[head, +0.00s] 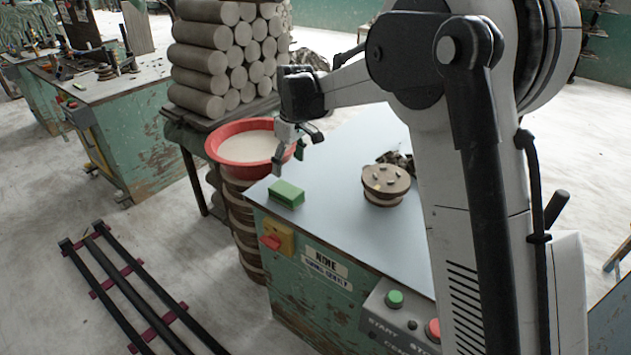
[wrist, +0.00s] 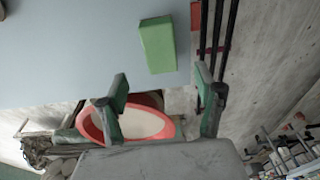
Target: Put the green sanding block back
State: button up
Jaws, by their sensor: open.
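The green sanding block (head: 287,193) lies on the light blue-grey top of the work table (head: 335,200), close to its left corner. In the wrist view the green sanding block (wrist: 157,44) lies beyond the fingertips, between their lines, near the table edge. My gripper (head: 294,158) is above the table's far left edge, open and empty, apart from the block. In the wrist view the two fingers of my gripper (wrist: 161,85) are spread wide with nothing between them.
A red basin (head: 246,145) with pale contents stands just beyond the table's left edge. A round brown stand with small pieces (head: 386,182) and a dark clump (head: 397,160) are on the table. Stacked grey cylinders (head: 225,50) stand behind. Black rails (head: 125,285) lie on the floor.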

jog(key=s+d+r+m+t, duration=0.1)
jog(key=s+d+r+m, duration=0.1)
jog(key=s+d+r, duration=0.55)
jog(key=s+d+r+m+t, duration=0.25)
jog(key=s+d+r, duration=0.25)
jog(key=s, duration=0.6)
jog(key=s+d+f+m+t, duration=0.1)
jog(key=s+d, duration=0.3)
jog(key=s, duration=0.6)
jog(key=s+d+f+m+t+h, duration=0.1)
jog(key=s+d+f+m, duration=0.2)
jog(key=s, duration=0.7)
jog(key=shift+s+d+f+m, duration=0.2)
jog(key=shift+d+f+m, duration=0.15)
jog(key=shift+d+m, duration=0.3)
jog(key=shift+t, duration=0.25)
jog(key=shift+c, duration=0.5)
